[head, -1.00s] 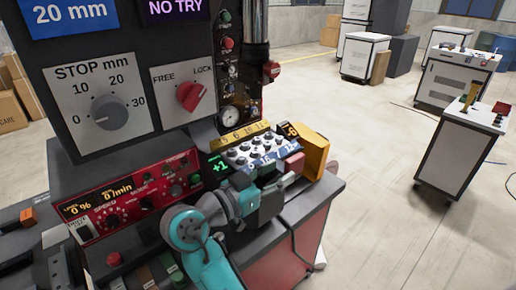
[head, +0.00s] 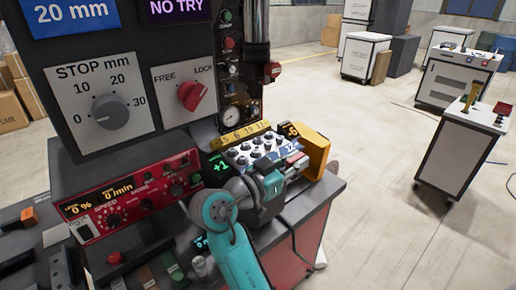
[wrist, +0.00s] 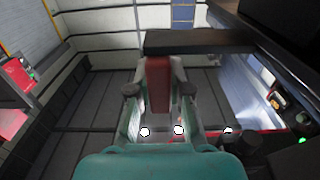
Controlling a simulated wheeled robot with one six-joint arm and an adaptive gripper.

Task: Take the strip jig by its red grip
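The red grip (wrist: 158,84) of the strip jig stands between the two fingers of my gripper (wrist: 159,88) in the wrist view. The fingers lie close along both its sides. I cannot tell whether they press on it. A dark bar (wrist: 205,42) lies just beyond the top of the grip; it may be part of the jig.
A yellow-orange housing (head: 316,152) stands close on the right. The red control panel (head: 130,195) is at the left. Open floor lies to the right of the machine.

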